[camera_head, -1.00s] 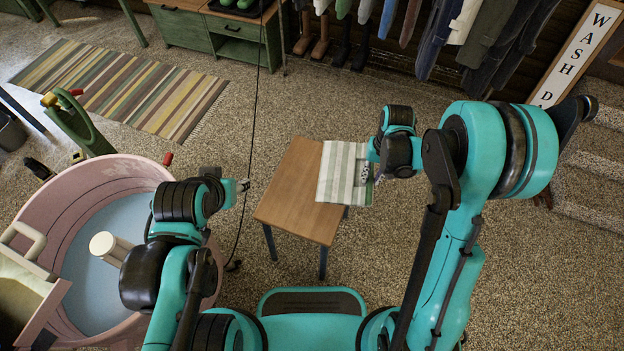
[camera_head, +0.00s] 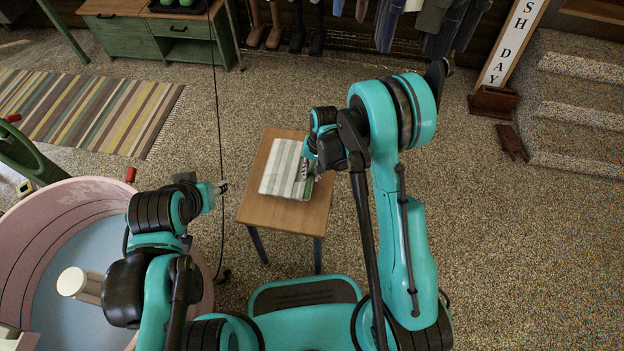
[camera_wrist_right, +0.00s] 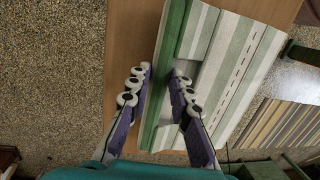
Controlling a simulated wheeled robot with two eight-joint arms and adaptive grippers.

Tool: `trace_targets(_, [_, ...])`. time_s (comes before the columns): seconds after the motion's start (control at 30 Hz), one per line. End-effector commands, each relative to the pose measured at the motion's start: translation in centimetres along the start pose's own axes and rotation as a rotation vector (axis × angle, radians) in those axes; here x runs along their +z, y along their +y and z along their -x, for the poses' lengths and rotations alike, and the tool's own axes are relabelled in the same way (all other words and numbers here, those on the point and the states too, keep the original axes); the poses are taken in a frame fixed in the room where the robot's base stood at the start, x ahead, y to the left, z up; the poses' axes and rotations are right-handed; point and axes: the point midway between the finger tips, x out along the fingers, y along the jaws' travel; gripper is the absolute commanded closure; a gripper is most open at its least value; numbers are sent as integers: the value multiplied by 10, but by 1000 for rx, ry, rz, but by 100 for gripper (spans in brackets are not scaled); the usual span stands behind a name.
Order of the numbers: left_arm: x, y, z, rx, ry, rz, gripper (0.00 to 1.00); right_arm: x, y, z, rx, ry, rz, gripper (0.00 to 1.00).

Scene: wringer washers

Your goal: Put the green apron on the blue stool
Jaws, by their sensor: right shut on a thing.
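The green apron (camera_head: 281,168), folded and striped pale green and white, lies on the wooden top of the blue stool (camera_head: 268,212). The stool's dark blue legs show below its top. My right gripper (camera_head: 307,172) is at the apron's right edge and shut on it. In the right wrist view the apron (camera_wrist_right: 236,62) lies over the wood (camera_wrist_right: 124,55), with its darker green edge between the fingers of my right gripper (camera_wrist_right: 162,72). My left gripper (camera_head: 221,187) is left of the stool, apart from it; its jaws are too small to read.
A pink tub (camera_head: 30,240) of water stands at the left. A dark cord (camera_head: 217,120) runs down left of the stool. A striped rug (camera_head: 90,112) and green cabinet (camera_head: 170,45) are behind. Stone steps (camera_head: 580,100) rise at the right. Open floor surrounds the stool's right side.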

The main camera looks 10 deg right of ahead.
Motion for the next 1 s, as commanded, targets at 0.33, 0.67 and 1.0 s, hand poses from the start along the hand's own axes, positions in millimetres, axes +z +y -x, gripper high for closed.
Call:
trace_targets(0.33, [12,0,-16,0,0,0,57,-3,5,-35,0,0,0,100])
trace_targets(0.67, [11,0,-15,0,0,0,57,-4,5,-37,0,0,0,59])
trace_targets(1.0, [11,0,-15,0,0,0,57,-3,5,-35,0,0,0,59])
